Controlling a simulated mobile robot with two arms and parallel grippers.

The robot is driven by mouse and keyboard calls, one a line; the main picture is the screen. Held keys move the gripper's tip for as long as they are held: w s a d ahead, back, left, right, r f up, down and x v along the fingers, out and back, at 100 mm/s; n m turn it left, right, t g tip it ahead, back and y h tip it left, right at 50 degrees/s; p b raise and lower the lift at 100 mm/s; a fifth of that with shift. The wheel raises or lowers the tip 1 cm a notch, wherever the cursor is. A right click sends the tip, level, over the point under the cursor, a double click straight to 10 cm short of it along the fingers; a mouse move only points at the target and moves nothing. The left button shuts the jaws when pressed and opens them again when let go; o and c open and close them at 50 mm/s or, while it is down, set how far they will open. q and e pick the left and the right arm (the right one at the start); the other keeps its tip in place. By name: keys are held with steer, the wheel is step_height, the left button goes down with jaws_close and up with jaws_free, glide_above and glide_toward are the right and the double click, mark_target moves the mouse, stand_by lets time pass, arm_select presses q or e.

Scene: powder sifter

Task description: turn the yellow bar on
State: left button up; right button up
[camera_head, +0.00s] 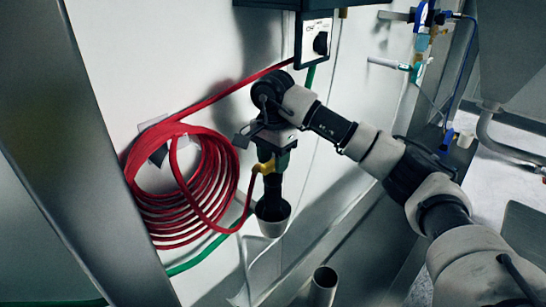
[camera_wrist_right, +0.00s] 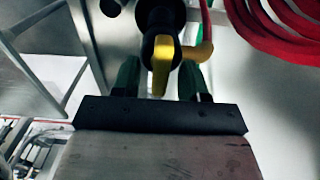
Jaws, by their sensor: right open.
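The yellow bar (camera_head: 266,167) is a small lever on a dark vertical fitting in front of the white wall. In the right wrist view the yellow bar (camera_wrist_right: 161,66) hangs down, with another yellow part reaching right from the fitting. My right gripper (camera_head: 274,154) is at the bar, reaching down from above in the head view. Its green fingers (camera_wrist_right: 160,78) are open, one on each side of the bar's lower part, with gaps visible. The gripper partly covers the bar in the head view. My left gripper is in neither view.
A coiled red hose (camera_head: 195,195) hangs on the wall left of the fitting, with its line running close to my gripper. A green hose (camera_head: 196,259) runs low behind. A grey cup-shaped part (camera_head: 272,222) is below the bar. A control box (camera_head: 316,40) is above.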

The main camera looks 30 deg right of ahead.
steer(key=shift+f, duration=0.2)
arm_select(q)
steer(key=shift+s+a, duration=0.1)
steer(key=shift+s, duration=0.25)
arm_select(e)
jaws_close()
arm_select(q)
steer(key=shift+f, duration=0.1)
arm_select(e)
steer(key=m+b, duration=0.1)
steer(key=m, duration=0.3)
steer(key=shift+w+m, duration=0.1)
steer(key=shift+m, duration=0.2)
steer(key=m+b, duration=0.1)
steer(key=m, duration=0.3)
steer(key=shift+m, duration=0.3)
steer(key=m, duration=0.4)
steer(key=shift+b, duration=0.3)
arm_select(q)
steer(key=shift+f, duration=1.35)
arm_select(e)
steer(key=shift+m, duration=2.3)
